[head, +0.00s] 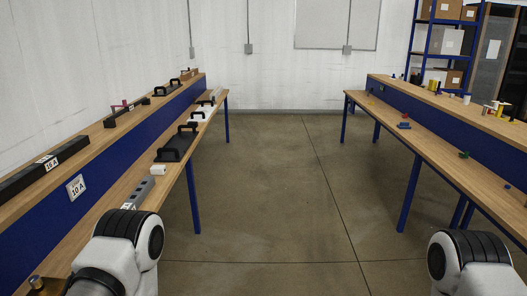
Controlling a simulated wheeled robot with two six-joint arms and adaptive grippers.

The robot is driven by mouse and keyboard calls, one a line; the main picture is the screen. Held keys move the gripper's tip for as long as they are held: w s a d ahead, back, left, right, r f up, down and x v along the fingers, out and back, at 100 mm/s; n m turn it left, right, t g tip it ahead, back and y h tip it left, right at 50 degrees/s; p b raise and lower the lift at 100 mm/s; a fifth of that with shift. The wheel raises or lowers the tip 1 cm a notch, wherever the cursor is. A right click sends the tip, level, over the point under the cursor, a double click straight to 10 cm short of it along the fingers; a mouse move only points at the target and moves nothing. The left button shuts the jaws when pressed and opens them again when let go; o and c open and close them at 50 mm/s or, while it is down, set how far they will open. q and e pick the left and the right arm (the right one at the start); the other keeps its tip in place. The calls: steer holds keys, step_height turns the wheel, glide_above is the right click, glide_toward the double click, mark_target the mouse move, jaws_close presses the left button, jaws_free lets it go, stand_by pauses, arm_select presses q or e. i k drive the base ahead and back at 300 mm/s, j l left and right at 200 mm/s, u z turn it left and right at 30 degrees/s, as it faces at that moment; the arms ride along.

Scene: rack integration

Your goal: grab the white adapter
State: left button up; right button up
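A small white block (158,170), which may be the white adapter, sits on the lower shelf of the left workbench, close to its front edge. A grey bar (138,193) lies just nearer than it, and a black handled unit (177,145) stands just beyond it. A longer white piece (203,112) lies farther along the same shelf; I cannot tell which of the two is the adapter. My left arm shows at bottom left and my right arm at bottom right, only as white and black links. Neither gripper is in view.
The left workbench (196,142) and the right workbench (415,135) flank a clear concrete floor (270,200). The left upper shelf holds a long black bar (45,167). Small parts, including a blue one (404,125), lie on the right bench. A blue rack (430,40) with boxes stands behind.

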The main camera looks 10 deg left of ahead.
mark_target(156, 170)
steer(key=i+l+u, duration=0.1)
steer(key=i+u, duration=0.3)
steer(key=i+l+u, duration=0.3)
steer(key=i+u, duration=0.15)
steer(key=i, duration=0.15)
steer(key=i+l+u, duration=0.85)
steer(key=l, duration=0.15)
